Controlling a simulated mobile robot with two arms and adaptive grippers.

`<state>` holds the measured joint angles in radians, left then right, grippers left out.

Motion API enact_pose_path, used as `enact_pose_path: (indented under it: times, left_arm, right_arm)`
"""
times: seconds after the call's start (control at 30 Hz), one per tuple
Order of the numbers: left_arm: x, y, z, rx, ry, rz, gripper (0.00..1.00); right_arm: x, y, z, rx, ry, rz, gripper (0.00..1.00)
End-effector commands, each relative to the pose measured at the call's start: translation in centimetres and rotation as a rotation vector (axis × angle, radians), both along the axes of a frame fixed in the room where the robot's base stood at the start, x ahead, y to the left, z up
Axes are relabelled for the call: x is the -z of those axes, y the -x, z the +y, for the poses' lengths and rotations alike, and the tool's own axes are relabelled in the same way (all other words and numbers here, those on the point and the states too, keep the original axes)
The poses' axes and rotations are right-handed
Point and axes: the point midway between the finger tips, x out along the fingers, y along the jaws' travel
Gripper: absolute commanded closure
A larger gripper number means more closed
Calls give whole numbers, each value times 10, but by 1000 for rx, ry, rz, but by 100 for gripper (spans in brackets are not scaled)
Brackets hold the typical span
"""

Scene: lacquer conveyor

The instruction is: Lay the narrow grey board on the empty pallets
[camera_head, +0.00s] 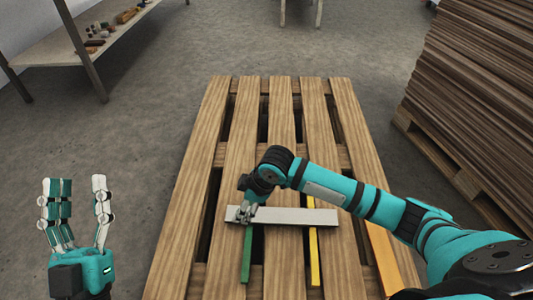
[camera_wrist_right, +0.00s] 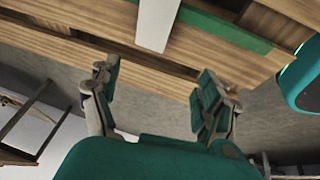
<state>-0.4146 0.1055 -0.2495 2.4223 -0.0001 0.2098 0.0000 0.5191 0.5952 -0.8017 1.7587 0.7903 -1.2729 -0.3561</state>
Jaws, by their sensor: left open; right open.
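The narrow grey board (camera_head: 295,216) lies crosswise on the wooden pallet (camera_head: 240,120), over a green strip (camera_head: 247,255) and a yellow strip (camera_head: 314,260). My right gripper (camera_head: 246,212) is at the board's left end in the head view and hides part of it. In the right wrist view, my right gripper (camera_wrist_right: 155,80) is open with nothing between its fingers. The board's end (camera_wrist_right: 155,30) lies just beyond the fingertips, beside the green strip (camera_wrist_right: 225,28). My left gripper (camera_head: 78,200) is open and empty, raised left of the pallet with its fingers up.
A tall stack of brown boards (camera_head: 480,80) stands on another pallet at the right. An orange strip (camera_head: 382,258) lies near the right edge of the near pallet. A shelf (camera_head: 75,45) with small items is at the back left. The floor left of the pallet is clear.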

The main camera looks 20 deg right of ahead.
Motion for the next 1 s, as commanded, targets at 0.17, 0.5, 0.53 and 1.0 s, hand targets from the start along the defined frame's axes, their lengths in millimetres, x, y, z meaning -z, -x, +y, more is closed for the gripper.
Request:
enact_pose_path:
  times: [0.17, 0.5, 0.53, 1.0]
  left_arm:
    - [0, 0, 0, 0, 0, -1, 55]
    - [0, 0, 0, 0, 0, -1, 55]
    - [0, 0, 0, 0, 0, -1, 55]
    - [0, 0, 0, 0, 0, -1, 55]
  right_arm:
    - [-67, 7, 102, 96, -464, -340, 21]
    - [-269, 61, 52, 423, -1120, -1036, 21]
    - [-280, 69, 42, 439, -1145, -1090, 21]
    - [-332, 115, -3, 476, -1227, -1352, 21]
